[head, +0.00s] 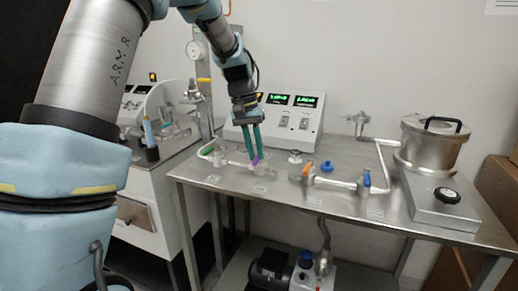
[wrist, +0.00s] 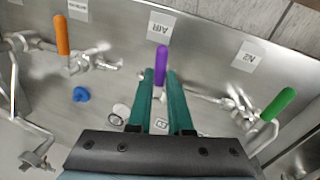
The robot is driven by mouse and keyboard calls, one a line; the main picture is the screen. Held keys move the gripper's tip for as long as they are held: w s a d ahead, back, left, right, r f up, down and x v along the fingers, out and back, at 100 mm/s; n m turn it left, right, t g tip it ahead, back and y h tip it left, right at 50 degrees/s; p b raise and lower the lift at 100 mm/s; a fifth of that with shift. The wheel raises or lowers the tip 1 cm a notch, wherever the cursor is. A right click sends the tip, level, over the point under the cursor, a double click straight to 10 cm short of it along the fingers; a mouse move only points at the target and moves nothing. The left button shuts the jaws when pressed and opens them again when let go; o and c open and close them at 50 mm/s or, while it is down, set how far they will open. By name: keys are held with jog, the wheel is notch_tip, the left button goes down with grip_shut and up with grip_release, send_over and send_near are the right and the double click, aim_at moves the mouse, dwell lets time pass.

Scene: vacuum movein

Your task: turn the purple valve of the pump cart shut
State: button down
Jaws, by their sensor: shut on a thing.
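The purple valve handle (wrist: 161,60) stands between the fingertips of my gripper (wrist: 161,78) in the wrist view. The green fingers are closed on the handle, which sticks out beyond their tips. In the head view the purple handle (head: 255,161) shows at the tips of my gripper (head: 257,153), which reaches down to the pipework near the left part of the steel table. The valve body under the handle is mostly hidden by the fingers in the wrist view. A label reading AIR (wrist: 160,27) lies beyond the handle.
An orange handle (wrist: 62,36) and a green handle (wrist: 279,104) stand on either side in the wrist view. A gauge console (head: 290,121) stands behind.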

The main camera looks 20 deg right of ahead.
jog(key=shift+w+a+m, duration=0.2)
jog(key=shift+w+m, duration=0.1)
jog(key=shift+m, duration=0.5)
jog(key=shift+a, duration=0.1)
jog(key=c, duration=0.8)
grip_release()
jog(key=shift+c, duration=0.2)
notch_tip(320, 180, up, 11)
jog(key=w+a, duration=0.1)
jog(key=shift+w+a+f+b, duration=0.2)
jog(key=shift+w+a+b, duration=0.05)
jog(key=shift+b, duration=0.2)
